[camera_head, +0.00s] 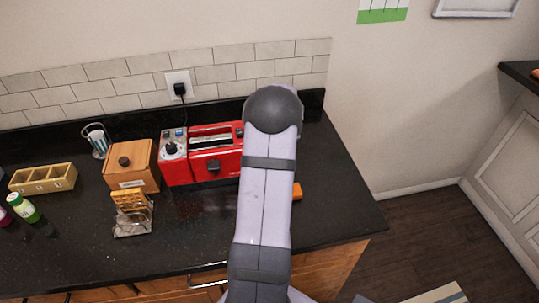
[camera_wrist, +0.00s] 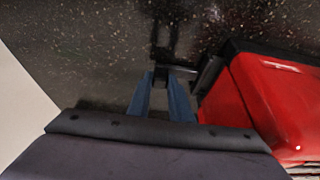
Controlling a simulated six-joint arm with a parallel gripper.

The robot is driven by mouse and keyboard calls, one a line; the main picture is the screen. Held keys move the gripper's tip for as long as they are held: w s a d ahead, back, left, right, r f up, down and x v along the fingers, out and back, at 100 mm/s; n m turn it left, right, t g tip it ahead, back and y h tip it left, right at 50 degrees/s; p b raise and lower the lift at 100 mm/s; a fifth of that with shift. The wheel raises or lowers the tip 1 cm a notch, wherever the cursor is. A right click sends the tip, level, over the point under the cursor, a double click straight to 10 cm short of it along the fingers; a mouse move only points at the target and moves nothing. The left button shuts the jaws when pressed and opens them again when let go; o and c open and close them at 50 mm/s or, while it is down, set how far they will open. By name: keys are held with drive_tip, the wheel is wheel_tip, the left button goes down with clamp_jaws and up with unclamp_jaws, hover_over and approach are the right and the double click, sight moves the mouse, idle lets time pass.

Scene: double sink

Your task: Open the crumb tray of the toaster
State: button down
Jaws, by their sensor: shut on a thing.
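The red toaster (camera_head: 217,162) stands on the black counter against the tiled wall, with its right end hidden by my arm in the head view. In the wrist view the toaster (camera_wrist: 285,105) fills the right side. A dark piece (camera_wrist: 208,74) sticks out from its side toward my fingers and looks like the crumb tray. My gripper (camera_wrist: 161,76) has its blue fingers close together on a small dark part at the end of this piece. The grip is dim, so the exact contact is hard to see. In the head view my gripper is hidden behind my arm.
An orange item (camera_head: 297,191) lies right of my arm. The counter (camera_head: 340,205) is clear toward its right edge.

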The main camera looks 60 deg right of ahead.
drive_tip(key=s+d+b, duration=0.3)
drive_tip(key=s+d, duration=0.7)
drive_tip(key=shift+s+b, duration=0.1)
drive_tip(key=shift+b, duration=0.25)
drive_tip(key=c, duration=1.6)
unclamp_jaws()
drive_tip(key=shift+r, duration=0.15)
drive_tip(key=shift+b+v, duration=1.2)
drive_tip(key=shift+v, duration=2.35)
